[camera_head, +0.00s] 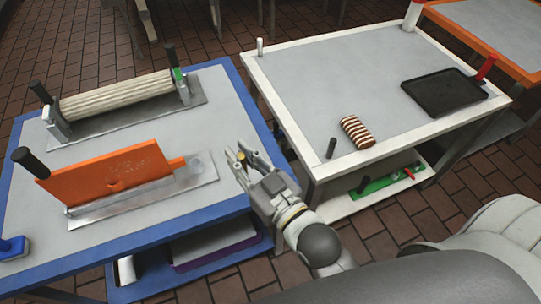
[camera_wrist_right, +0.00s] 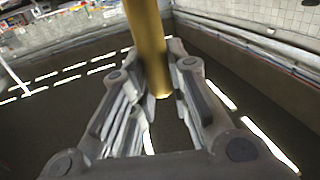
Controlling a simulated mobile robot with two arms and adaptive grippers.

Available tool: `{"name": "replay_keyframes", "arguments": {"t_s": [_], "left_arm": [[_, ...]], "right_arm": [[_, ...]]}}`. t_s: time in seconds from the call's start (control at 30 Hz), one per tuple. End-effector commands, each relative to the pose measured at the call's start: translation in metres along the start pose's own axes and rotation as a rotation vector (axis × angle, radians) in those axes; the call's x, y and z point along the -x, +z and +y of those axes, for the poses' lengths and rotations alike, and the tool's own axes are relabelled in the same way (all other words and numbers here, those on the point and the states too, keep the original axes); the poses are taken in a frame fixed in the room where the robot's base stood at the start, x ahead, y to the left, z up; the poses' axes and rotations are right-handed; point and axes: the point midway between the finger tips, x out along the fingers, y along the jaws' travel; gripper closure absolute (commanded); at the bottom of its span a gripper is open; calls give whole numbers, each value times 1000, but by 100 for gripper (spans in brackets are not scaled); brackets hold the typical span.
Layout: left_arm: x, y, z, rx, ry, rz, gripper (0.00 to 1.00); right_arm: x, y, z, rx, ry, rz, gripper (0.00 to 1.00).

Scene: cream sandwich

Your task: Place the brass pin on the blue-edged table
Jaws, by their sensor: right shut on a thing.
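The brass pin shows in the right wrist view as a smooth gold rod (camera_wrist_right: 147,45) between the fingers of my right gripper (camera_wrist_right: 158,95). In the head view, my right gripper (camera_head: 239,157) is over the right edge of the blue-edged table (camera_head: 215,115), shut on the pin. Only a small yellowish bit of the pin (camera_head: 242,156) shows there. I cannot tell the exact height of the pin over the table top. My left gripper is not in view.
The blue-edged table bears an orange block on a metal plate (camera_head: 110,173) and a ribbed roller (camera_head: 115,95). To the right, a white-edged table (camera_head: 330,85) holds a striped roll (camera_head: 357,132), a dark peg (camera_head: 331,148) and a black tray (camera_head: 443,92). The grey top near my gripper is clear.

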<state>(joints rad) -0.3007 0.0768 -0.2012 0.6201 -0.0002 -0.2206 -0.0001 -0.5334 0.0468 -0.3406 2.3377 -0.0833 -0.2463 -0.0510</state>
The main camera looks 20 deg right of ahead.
Motion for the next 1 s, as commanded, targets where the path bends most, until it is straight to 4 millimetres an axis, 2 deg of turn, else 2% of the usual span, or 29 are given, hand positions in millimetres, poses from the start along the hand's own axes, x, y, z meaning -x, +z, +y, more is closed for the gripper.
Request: {"name": "replay_keyframes", "arguments": {"t_s": [0.27, 0.3, 0.5, 0.77, 0.9, 1.0], "left_arm": [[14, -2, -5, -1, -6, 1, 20], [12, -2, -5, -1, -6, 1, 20], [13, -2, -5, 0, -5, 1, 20], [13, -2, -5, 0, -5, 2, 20], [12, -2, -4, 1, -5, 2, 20], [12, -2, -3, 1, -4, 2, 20]], "right_arm": [[-43, 27, 58, 9, 2, 4, 100], [-47, 38, 62, 4, 1, -1, 100], [-62, 70, 83, 3, 2, 3, 100], [-70, 87, 94, 2, 1, 3, 100], [-71, 108, 95, 0, 2, 1, 100], [-71, 116, 94, 0, 1, 3, 100]]}}
